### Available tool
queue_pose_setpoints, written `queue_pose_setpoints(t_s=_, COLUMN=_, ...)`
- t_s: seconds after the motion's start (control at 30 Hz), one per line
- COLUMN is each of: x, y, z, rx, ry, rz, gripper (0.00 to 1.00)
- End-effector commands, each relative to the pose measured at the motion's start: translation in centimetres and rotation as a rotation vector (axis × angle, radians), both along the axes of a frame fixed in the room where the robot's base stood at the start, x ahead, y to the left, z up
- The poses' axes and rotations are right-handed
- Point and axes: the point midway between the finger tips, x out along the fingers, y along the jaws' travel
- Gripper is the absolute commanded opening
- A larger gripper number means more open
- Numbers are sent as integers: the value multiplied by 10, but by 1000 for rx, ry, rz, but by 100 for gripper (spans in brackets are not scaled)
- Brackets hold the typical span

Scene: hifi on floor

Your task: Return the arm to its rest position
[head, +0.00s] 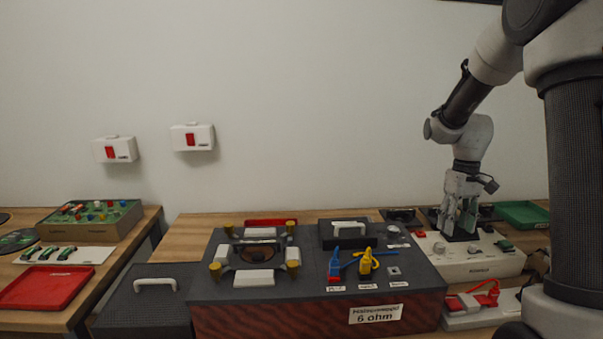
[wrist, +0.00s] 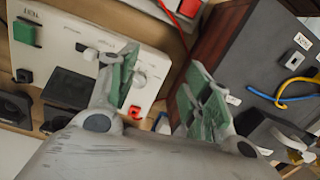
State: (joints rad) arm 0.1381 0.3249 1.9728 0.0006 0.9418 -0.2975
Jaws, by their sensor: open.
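My arm comes in from the upper right in the head view. My gripper (head: 459,218) points down above the white control box (head: 480,262) at the right of the table. In the wrist view my gripper (wrist: 160,110) has its two green-padded fingers spread apart with nothing between them. The white box (wrist: 70,25) shows beneath and beside the left finger. I cannot tell whether a fingertip touches the box.
A dark speaker box labelled 6 ohm (head: 320,311) stands left of my gripper, with a blue clip (head: 334,266) and a yellow clip (head: 366,262) on top. A green tray (head: 522,213) lies behind right. A red tray (head: 45,287) lies far left. Open space lies above the table.

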Motion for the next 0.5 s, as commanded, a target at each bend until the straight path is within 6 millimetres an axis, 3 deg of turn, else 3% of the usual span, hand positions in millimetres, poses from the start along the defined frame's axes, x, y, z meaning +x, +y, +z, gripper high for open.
queue_pose_setpoints(t_s=0.03, x=-18, y=5, z=14, rx=-5, ry=-10, rz=-34, gripper=50)
queue_pose_setpoints(t_s=0.3, x=-115, y=30, z=70, rx=-21, ry=-86, rz=-177, gripper=50)
queue_pose_setpoints(t_s=0.5, x=-192, y=47, z=100, rx=-18, ry=-211, rz=-219, gripper=50)
